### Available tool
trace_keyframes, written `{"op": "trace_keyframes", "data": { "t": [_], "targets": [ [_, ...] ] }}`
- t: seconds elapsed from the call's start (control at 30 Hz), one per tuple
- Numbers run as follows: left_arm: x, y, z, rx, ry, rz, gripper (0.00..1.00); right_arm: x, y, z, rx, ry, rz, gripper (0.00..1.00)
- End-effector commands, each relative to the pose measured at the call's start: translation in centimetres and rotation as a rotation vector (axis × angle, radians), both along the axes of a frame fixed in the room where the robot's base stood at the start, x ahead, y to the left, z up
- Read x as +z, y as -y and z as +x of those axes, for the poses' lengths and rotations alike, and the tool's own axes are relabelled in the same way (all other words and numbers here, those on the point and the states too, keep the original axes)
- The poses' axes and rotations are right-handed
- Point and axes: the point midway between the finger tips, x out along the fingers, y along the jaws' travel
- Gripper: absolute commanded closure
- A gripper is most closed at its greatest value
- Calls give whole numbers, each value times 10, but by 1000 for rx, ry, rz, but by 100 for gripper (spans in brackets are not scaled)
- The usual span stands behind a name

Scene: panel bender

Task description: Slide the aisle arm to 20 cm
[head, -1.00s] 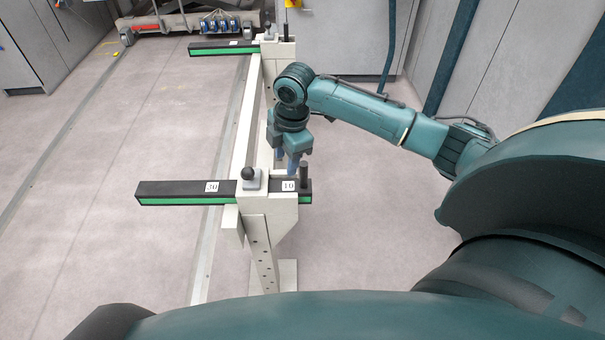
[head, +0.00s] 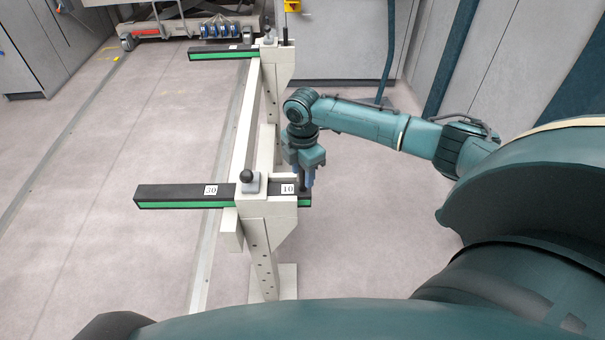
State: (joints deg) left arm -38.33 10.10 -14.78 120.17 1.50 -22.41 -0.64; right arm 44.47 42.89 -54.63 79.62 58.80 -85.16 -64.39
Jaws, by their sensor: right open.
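The near sliding arm (head: 175,192), which I take to be the aisle arm, is a black bar with a green front strip. It passes through a cream bracket (head: 266,207) with a black-knobbed clamp (head: 249,180) on top. A "10" label (head: 288,189) shows just right of the bracket. Another label (head: 211,190), reading 20 or 30, is on the long left part. My right gripper (head: 304,188) is open, pointing down at the bar's right end, with its fingers about the dark upright post there. Whether they touch the post is unclear. My left gripper is not in view.
A similar black and green arm (head: 222,54) sits on the frame's far bracket (head: 278,64). A long cream rail (head: 245,115) joins both brackets. Grey cabinets (head: 335,45) stand behind. The floor left of the frame is mostly clear.

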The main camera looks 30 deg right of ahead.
Motion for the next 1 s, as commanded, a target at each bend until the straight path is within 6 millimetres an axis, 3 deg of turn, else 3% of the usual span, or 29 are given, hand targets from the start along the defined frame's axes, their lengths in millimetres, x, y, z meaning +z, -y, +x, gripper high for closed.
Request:
{"op": "trace_keyframes", "data": {
  "t": [0.13, 0.43, 0.93, 1.0],
  "targets": [
    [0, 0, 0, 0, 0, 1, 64, -11, -1, 0, 1, 0, 0, 59],
    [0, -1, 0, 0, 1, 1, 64, -12, 0, 0, 1, 0, 0, 59],
    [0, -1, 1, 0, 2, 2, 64, -12, 0, 0, 1, 0, 0, 99],
    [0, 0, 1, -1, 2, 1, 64, -12, 0, 0, 1, 0, 0, 100]
  ]
}}
